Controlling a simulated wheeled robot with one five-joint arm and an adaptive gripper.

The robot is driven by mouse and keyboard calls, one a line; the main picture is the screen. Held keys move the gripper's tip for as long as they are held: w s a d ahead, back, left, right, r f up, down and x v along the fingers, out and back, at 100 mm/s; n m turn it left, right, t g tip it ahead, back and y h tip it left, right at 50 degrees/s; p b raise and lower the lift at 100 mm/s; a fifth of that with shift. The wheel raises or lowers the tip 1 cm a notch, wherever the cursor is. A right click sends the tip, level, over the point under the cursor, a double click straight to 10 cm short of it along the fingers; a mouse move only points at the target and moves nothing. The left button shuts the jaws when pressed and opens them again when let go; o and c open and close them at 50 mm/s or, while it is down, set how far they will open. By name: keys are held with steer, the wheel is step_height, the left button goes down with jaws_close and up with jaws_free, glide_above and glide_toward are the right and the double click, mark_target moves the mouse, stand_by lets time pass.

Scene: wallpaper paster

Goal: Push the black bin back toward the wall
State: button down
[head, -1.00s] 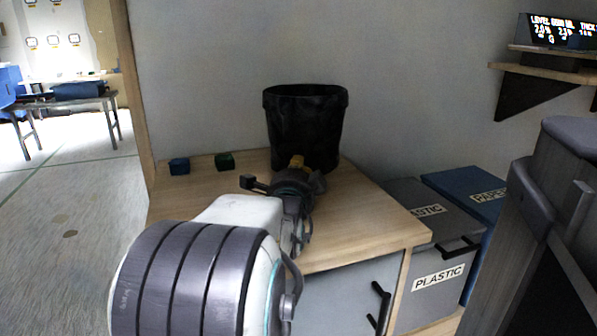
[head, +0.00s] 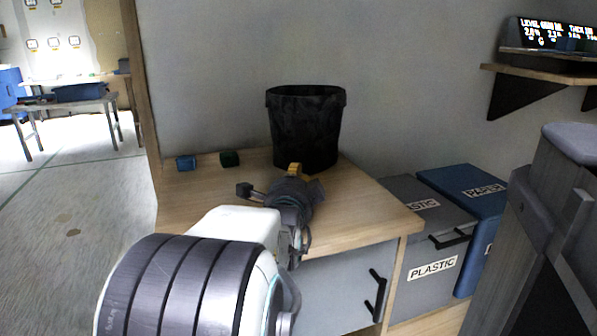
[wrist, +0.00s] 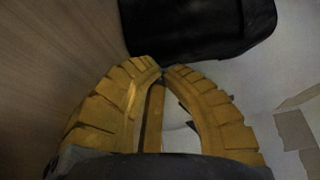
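The black bin (head: 305,128) stands upright on the wooden tabletop, close to the grey wall behind it. Its lower part also shows at the top of the wrist view (wrist: 200,27). My gripper (head: 294,168) is low over the tabletop, in front of the bin. In the wrist view its yellow fingers (wrist: 161,70) curve in and their tips come together with nothing visible between them. The tips are very near the bin's lower edge; I cannot tell whether they touch it.
Two small blocks, one blue (head: 186,162) and one dark green (head: 229,158), lie on the tabletop (head: 375,205) left of the bin. Grey (head: 432,225) and blue (head: 470,195) lidded boxes stand right of the cabinet. A wall shelf (head: 530,75) is at upper right.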

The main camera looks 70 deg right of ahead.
steer(key=shift+s+a+r+p, duration=0.1)
steer(key=shift+s+a+p, duration=0.15)
steer(key=shift+a, duration=1.05)
steer(key=shift+s+a+f+p, duration=0.1)
steer(key=shift+s+a+p, duration=0.15)
steer(key=shift+a, duration=1.05)
steer(key=shift+s+a+r+p, duration=0.15)
steer(key=shift+s+a, duration=0.15)
steer(key=shift+a, duration=1)
